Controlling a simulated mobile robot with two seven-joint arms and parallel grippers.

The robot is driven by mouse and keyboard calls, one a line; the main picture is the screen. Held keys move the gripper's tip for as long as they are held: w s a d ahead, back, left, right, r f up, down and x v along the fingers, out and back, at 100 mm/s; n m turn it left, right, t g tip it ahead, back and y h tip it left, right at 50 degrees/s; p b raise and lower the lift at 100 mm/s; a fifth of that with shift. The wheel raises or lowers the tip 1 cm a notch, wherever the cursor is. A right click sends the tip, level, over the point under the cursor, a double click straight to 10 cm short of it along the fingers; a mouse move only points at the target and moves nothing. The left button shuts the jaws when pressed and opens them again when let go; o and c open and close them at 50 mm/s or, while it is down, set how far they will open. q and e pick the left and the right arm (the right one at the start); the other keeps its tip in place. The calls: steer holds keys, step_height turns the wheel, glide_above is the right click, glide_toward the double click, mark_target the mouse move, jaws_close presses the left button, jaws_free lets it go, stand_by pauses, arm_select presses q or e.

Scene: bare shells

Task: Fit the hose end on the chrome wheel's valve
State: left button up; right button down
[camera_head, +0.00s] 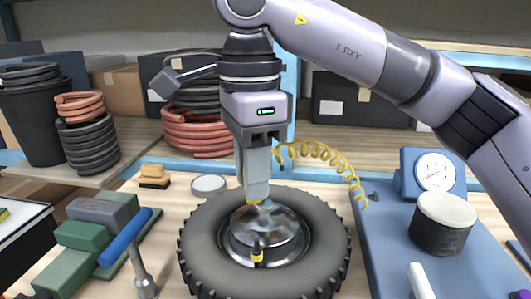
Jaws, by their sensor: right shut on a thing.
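My right gripper (256,196) comes down from above over the chrome wheel (268,228), which lies flat inside a dark tyre (335,240). It is shut on the hose end, which is mostly hidden by the fingers; a bit of yellow shows at the fingertips. The yellow coiled hose (325,155) runs from behind the fingers to the right. The valve (257,252), black with a yellow base, stands at the wheel's near side, below and apart from the fingertips. My left gripper is not in view.
A blue board (385,240) at right holds a dial gauge (435,172) and a dark cylinder with a pale top (442,222). Green and grey blocks (80,240) and a blue-handled tool (125,238) stand at left.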

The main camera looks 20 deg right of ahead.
steer(key=b, duration=0.5)
glide_above(256, 239)
steer(key=shift+a+f, duration=0.2)
steer(key=shift+f, duration=2.7)
steer(key=shift+d+f, duration=0.15)
steer(key=shift+f, duration=0.15)
steer(key=shift+f+b, duration=0.8)
steer(key=shift+f, duration=0.45)
steer(key=shift+c, duration=1.1)
jaws_free()
steer(key=shift+r, duration=0.15)
